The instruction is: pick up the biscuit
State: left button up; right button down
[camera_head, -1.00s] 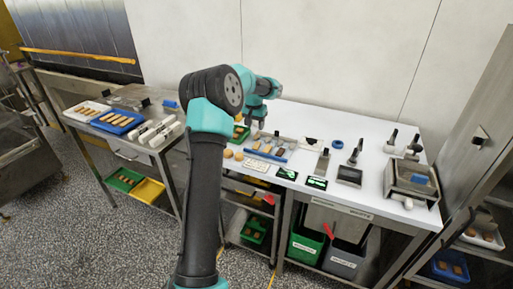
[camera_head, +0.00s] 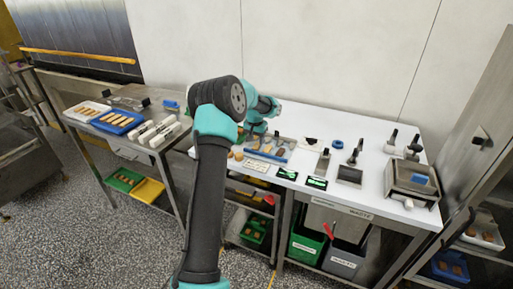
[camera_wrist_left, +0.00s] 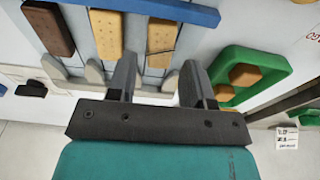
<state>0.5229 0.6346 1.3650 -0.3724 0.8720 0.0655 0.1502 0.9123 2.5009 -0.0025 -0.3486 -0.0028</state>
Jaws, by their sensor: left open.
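In the left wrist view, several biscuits lie on a grey slatted rack with a blue bar (camera_wrist_left: 170,10). A dark brown biscuit (camera_wrist_left: 50,28) is at left, a pale tan biscuit (camera_wrist_left: 107,34) beside it, and a mid-brown biscuit (camera_wrist_left: 162,42) with a thin dark line across it at right. My left gripper (camera_wrist_left: 158,72) is open and empty, its fingers apart just short of the rack. The mid-brown biscuit lies ahead of the gap between them. In the head view, the left gripper (camera_head: 243,136) is small and partly hidden by my arm, near the rack's left end.
A green tray (camera_wrist_left: 279,62) with biscuit pieces is close to the right finger. In the head view, scrapers and a metal box (camera_head: 412,182) stand on the white table's right. A side table with a blue tray (camera_head: 117,127) is at left.

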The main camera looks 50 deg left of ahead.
aim_at(256, 145)
pick_arm(q)
jog(key=shift+w+f, duration=0.1)
jog(key=shift+f, duration=1.45)
jog(key=c, duration=0.6)
jog(key=shift+r, duration=0.2)
jog(key=shift+r, duration=1.55)
jog(key=shift+d+r, duration=0.1)
jog(key=shift+d, duration=0.05)
jog(key=s+d+r, duration=0.1)
jog(key=s+d, duration=0.9)
jog(key=d, duration=0.1)
jog(key=shift+s+d+r, duration=0.2)
jog(key=shift+s+d, duration=0.05)
jog(key=shift+d, duration=0.1)
